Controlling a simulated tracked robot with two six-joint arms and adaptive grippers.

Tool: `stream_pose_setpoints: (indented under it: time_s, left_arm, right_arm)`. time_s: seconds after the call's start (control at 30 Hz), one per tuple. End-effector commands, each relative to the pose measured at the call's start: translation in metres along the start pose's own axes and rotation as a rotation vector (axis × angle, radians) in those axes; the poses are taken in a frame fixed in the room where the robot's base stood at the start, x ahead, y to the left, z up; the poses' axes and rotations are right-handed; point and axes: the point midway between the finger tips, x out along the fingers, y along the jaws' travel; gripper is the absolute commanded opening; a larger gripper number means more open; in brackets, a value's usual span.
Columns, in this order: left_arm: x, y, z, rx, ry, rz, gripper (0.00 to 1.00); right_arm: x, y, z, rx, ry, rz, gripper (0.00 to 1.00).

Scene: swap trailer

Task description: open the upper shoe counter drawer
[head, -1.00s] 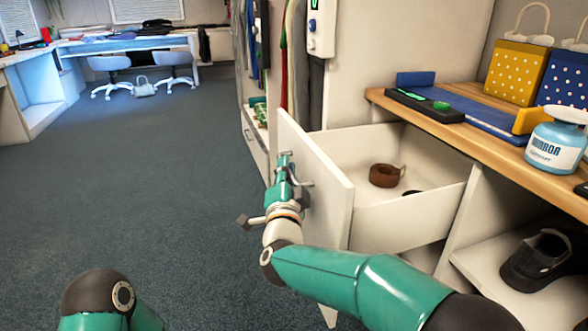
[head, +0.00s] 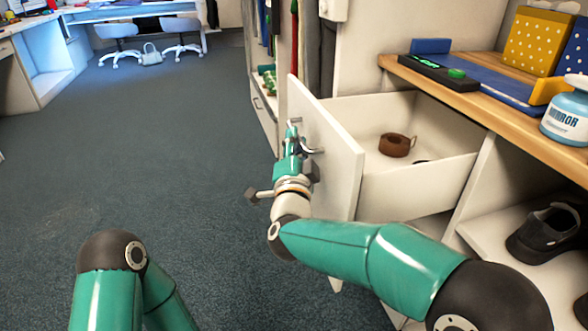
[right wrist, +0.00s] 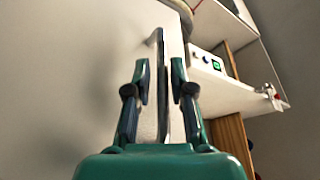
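The upper shoe counter drawer (head: 335,160) is white and stands well out from the counter, its inside visible in the head view. A brown rolled belt (head: 396,145) and part of a dark item lie in it. My right gripper (head: 294,135) is at the metal handle on the drawer's front. In the right wrist view my right gripper's fingers (right wrist: 160,85) stand apart on both sides of the upright handle bar (right wrist: 162,95), with narrow gaps showing. My left gripper is not in view; only part of my left arm shows at the lower left.
The wooden countertop (head: 440,95) carries a blue-and-black device, a yellow dotted bag (head: 535,42) and a blue-white bottle (head: 570,115). A dark shoe (head: 548,232) sits on an open shelf right of the drawer. Hanging clothes stand behind. Carpet at left is clear.

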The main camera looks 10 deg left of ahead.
Motion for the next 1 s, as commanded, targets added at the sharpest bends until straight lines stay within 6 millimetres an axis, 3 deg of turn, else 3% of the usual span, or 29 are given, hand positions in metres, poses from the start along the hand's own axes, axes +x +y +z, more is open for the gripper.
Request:
stream_pose_setpoints:
  time_s: [0.5, 0.7, 1.0]
  left_arm:
    - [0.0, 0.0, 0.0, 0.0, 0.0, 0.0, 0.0]
    - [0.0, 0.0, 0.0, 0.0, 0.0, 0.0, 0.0]
    - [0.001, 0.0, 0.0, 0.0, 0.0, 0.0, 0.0]
  right_arm:
    - [-0.09, 0.002, 0.001, -0.002, -0.003, 0.002, 0.23]
    - [-0.102, 0.002, 0.001, -0.001, -0.001, 0.003, 0.23]
    - [-0.102, 0.003, 0.001, -0.001, 0.0, 0.004, 0.23]
